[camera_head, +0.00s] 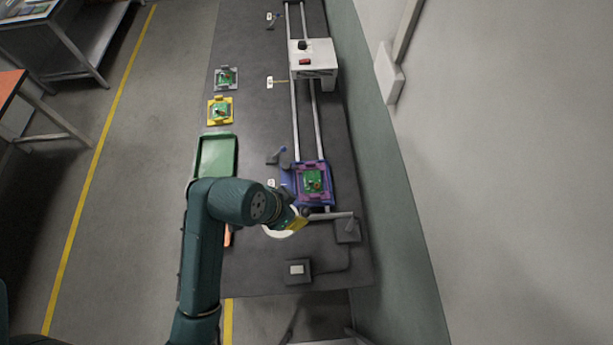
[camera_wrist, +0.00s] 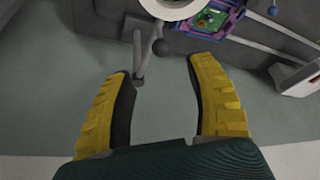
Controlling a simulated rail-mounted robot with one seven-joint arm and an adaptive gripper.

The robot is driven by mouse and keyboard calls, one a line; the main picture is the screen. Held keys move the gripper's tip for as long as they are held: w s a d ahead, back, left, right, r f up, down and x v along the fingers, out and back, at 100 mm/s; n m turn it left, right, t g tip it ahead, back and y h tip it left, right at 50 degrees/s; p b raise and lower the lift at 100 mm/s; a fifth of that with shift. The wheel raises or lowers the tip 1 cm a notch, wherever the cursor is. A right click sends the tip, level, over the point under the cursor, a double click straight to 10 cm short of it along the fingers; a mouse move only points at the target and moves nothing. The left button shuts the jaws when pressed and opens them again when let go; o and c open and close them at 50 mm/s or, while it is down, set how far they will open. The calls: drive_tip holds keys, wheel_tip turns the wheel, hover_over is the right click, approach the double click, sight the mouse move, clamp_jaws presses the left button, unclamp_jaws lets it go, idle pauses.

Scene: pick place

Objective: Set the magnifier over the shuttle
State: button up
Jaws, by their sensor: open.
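The magnifier is a white ring (camera_head: 279,232) on a grey arm from a post (camera_head: 347,231) at the near right of the bench. A dark knob sits where ring and arm meet. The shuttle is a blue and purple carriage (camera_head: 326,196) on the rails, holding a green board. The ring lies to the near left of the shuttle, not centred on it. My gripper (camera_head: 298,222) is beside the knob and hides part of the ring. In the wrist view my yellow fingers (camera_wrist: 157,70) are spread and empty. The shuttle (camera_wrist: 232,16) is at upper right.
A white box (camera_head: 326,60) straddles the rails farther back. A green tray (camera_head: 233,150), a yellow fixture (camera_head: 230,101) and a grey fixture (camera_head: 236,70) line the left side. A small button box (camera_head: 298,271) sits near the front. A wall runs along the right.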

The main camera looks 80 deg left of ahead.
sight(304, 212)
drive_tip(key=x, duration=1.1)
drive_tip(key=shift+w+a+f, duration=0.1)
drive_tip(key=shift+w+f, duration=0.1)
drive_tip(key=shift+f, duration=0.15)
clamp_jaws()
drive_tip(key=shift+w+r, duration=0.1)
